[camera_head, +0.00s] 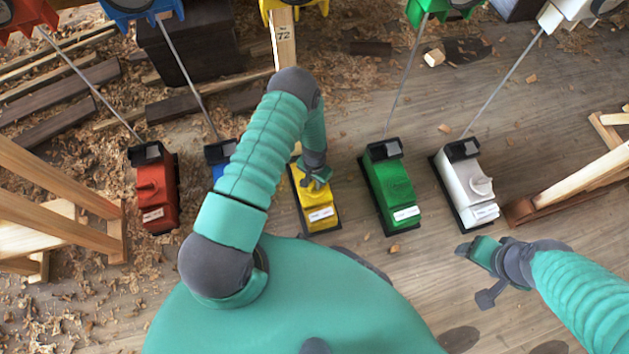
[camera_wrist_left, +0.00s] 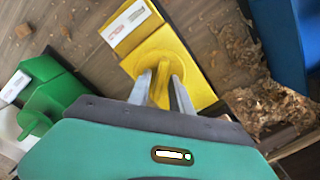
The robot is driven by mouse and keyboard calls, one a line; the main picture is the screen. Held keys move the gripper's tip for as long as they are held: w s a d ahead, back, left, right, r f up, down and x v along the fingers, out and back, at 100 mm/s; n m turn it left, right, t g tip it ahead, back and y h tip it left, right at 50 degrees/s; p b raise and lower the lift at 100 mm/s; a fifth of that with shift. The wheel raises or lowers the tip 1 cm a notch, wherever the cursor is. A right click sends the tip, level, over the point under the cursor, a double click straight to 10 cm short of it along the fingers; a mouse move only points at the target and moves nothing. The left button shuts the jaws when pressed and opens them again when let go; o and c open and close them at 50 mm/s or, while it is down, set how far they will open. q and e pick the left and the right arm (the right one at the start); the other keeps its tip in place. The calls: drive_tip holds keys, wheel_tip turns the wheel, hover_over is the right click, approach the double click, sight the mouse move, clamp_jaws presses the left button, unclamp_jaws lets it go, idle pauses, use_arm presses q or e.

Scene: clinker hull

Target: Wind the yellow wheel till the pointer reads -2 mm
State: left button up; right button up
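The yellow box (camera_head: 309,205) stands on the floor in the middle of a row of coloured boxes, with a white label (camera_head: 321,214) too small to read. My left gripper (camera_head: 316,180) is over its top. In the left wrist view, the yellow wheel (camera_wrist_left: 153,66) is on the yellow box (camera_wrist_left: 201,88), and its yellow grip fills the gap between my left fingers (camera_wrist_left: 162,84). The label (camera_wrist_left: 125,22) also shows there, but I can make out no pointer or reading. My right gripper (camera_head: 480,268) hangs at the lower right, away from the boxes; its finger opening is unclear.
Red (camera_head: 155,190), blue (camera_head: 219,153), green (camera_head: 391,188) and white (camera_head: 467,187) boxes stand alongside, with rods rising from them. Wooden trestles (camera_head: 60,210) stand at both sides. Shavings litter the floor.

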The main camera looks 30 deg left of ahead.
use_arm(q)
drive_tip(key=shift+o, duration=0.4)
wheel_tip(320, 180, up, 17)
drive_tip(key=p, duration=0.8)
drive_tip(key=shift+f, duration=0.15)
wheel_tip(320, 180, down, 17)
drive_tip(key=b, duration=2.1)
